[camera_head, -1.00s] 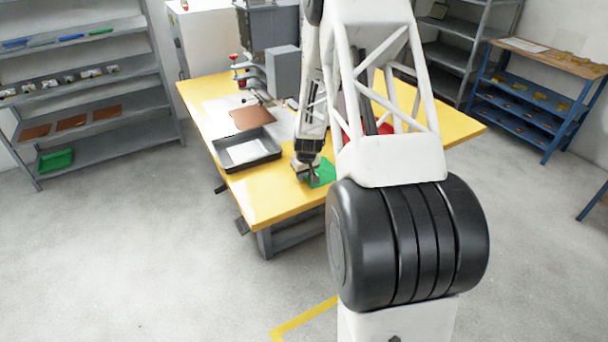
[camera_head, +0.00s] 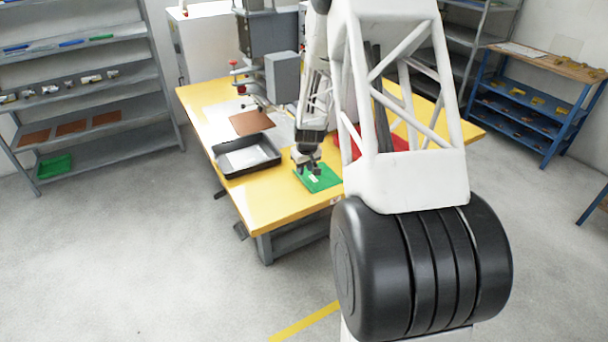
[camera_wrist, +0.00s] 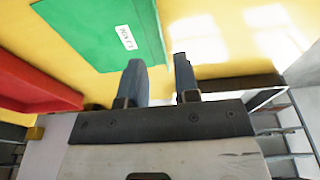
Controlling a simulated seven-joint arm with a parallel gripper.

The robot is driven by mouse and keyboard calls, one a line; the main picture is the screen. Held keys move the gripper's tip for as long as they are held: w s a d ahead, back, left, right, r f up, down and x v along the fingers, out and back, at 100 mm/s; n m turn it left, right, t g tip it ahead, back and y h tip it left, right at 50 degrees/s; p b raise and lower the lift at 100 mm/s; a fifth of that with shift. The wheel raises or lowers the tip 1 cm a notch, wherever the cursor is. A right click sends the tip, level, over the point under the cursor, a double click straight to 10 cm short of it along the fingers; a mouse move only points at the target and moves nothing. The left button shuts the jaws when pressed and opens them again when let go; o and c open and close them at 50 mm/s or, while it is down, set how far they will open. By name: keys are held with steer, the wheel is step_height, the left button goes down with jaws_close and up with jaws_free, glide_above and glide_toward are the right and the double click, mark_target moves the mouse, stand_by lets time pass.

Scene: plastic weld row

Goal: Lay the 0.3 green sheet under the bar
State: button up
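A green sheet (camera_head: 327,182) with a small white label lies on the yellow table near its front edge. It also shows in the wrist view (camera_wrist: 95,28), at the top left; its label print is too small to read surely. My gripper (camera_head: 313,172) is over or beside the sheet in the head view. In the wrist view my gripper (camera_wrist: 159,64) has its two fingers apart with nothing between them, beyond the sheet's edge. The grey press machine (camera_head: 283,76) stands at the back of the table; I cannot clearly make out its bar.
A black tray (camera_head: 222,164) with a white sheet inside lies left of the gripper. A brown sheet (camera_head: 250,123) lies near the machine. A red item (camera_head: 398,143) is partly hidden behind my arm. Shelves stand left and right. The table's front left corner is clear.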

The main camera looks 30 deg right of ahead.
steer(key=shift+s+r, duration=0.15)
steer(key=shift+r, duration=0.75)
steer(key=shift+s+r, duration=0.2)
steer(key=shift+r, duration=0.75)
steer(key=shift+s+r, duration=0.15)
steer(key=shift+r, duration=0.75)
steer(key=s+a+r, duration=1.7)
steer(key=r, duration=0.2)
steer(key=s+a+r, duration=0.2)
steer(key=s+a, duration=0.1)
steer(key=s, duration=0.5)
steer(key=s+a+r, duration=0.1)
steer(key=s+a, duration=0.3)
steer(key=s, duration=0.4)
steer(key=s+a+r, duration=0.2)
steer(key=s+a, duration=0.1)
steer(key=s, duration=0.5)
steer(key=shift+s+a+r+t, duration=0.2)
steer(key=shift+s+r+t, duration=0.1)
steer(key=shift+r, duration=0.05)
steer(key=shift+o, duration=0.6)
